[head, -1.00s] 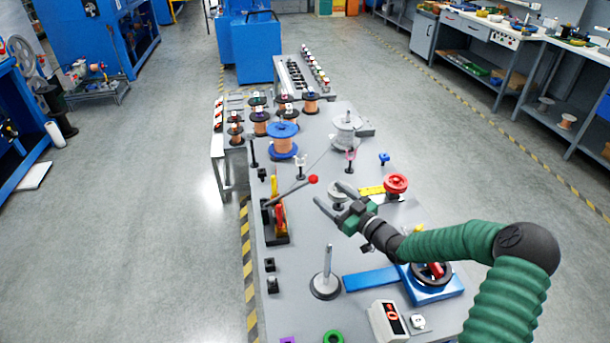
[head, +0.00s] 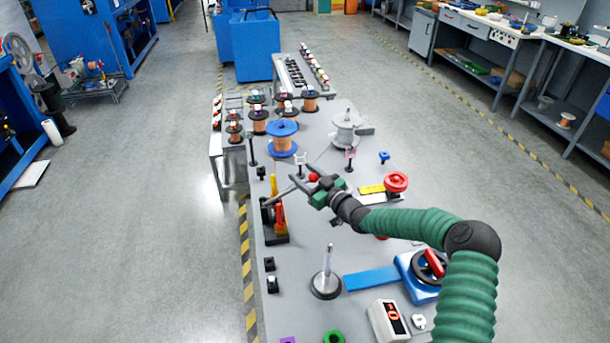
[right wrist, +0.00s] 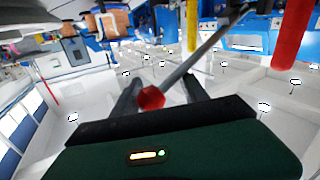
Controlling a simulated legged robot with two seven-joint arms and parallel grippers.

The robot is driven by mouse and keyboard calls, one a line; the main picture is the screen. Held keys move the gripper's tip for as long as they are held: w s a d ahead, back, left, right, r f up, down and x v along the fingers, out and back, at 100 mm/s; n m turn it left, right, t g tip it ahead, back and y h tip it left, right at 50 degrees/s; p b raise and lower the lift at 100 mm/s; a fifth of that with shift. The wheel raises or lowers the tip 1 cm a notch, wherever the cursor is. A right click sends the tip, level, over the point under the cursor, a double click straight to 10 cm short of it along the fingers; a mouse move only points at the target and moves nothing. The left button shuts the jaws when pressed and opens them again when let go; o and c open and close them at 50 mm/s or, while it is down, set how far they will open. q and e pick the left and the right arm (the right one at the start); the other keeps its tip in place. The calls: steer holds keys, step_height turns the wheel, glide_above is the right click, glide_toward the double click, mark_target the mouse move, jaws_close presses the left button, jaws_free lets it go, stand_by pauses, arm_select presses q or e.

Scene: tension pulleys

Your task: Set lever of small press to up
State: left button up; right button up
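The small press (head: 274,220) stands at the left edge of the table, with a black base and yellow and red upright parts. Its grey lever (head: 284,194) slants up to the right and ends in a red ball (head: 313,177). My right gripper (head: 302,176) is open at the ball. In the right wrist view the red ball (right wrist: 151,97) lies between the two spread fingers, close to the palm, with room beside it. The lever rod (right wrist: 205,50) runs up and right, away from the gripper. My left gripper is not in view.
A blue-rimmed spool (head: 282,129) and thin stands are behind the gripper. A red knob (head: 396,182) and yellow block (head: 371,189) are to its right. A metal post (head: 327,270) and a blue device (head: 418,278) stand nearer. The tabletop between press and post is clear.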

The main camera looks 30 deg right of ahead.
steer(key=shift+d+f, duration=0.1)
steer(key=shift+f, duration=0.05)
jaws_close()
steer(key=shift+s+f, duration=0.1)
steer(key=shift+a+r+n+g+p, duration=0.25)
steer(key=shift+r+n+g+p, duration=0.05)
steer(key=shift+r+n, duration=0.1)
